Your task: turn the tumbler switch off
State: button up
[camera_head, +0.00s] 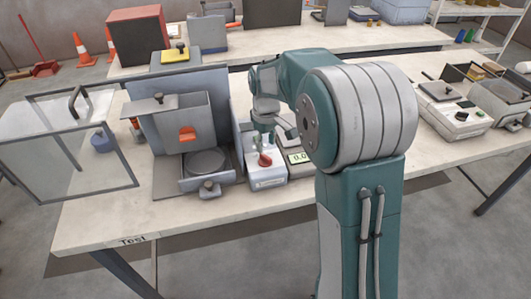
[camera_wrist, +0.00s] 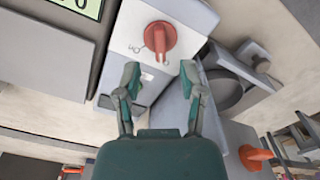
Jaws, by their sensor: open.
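A white control box (camera_head: 268,176) stands on the bench and bears a red knob (camera_head: 265,159). In the wrist view the red knob (camera_wrist: 160,38) sits on the box's white face (camera_wrist: 128,28), with small marks beside it. I cannot clearly make out a separate tumbler switch; part of the box lies between and behind my fingers. My gripper (camera_wrist: 161,74) is open and empty, its two fingertips apart below the knob in the wrist view. In the head view my gripper (camera_head: 266,122) is over the back of the box, partly hidden by my arm.
A display (camera_head: 299,157) stands right of the box. Left of it is a grey machine (camera_head: 182,122) with an orange part and a round pan (camera_head: 206,162). A clear hinged cover (camera_head: 65,150) stands open further left. The bench's front edge (camera_head: 190,232) is clear.

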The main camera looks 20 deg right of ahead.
aim_at(265, 156)
notch_tip(265, 156, up, 7)
jog(key=shift+f, duration=0.15)
dwell(0.4)
jog(key=s+r+m+t, duration=0.2)
jog(key=s+r, duration=0.2)
jog(key=s, duration=0.3)
jog(key=s+r+m+t, duration=0.1)
jog(key=s+r, duration=0.2)
jog(key=s, duration=0.4)
jog(key=s+f+m+t, duration=0.2)
jog(key=s+m, duration=0.1)
jog(key=s, duration=1)
jog(key=shift+s+f+t, duration=0.2)
jog(key=shift+f+t, duration=0.05)
jog(key=shift+t, duration=0.05)
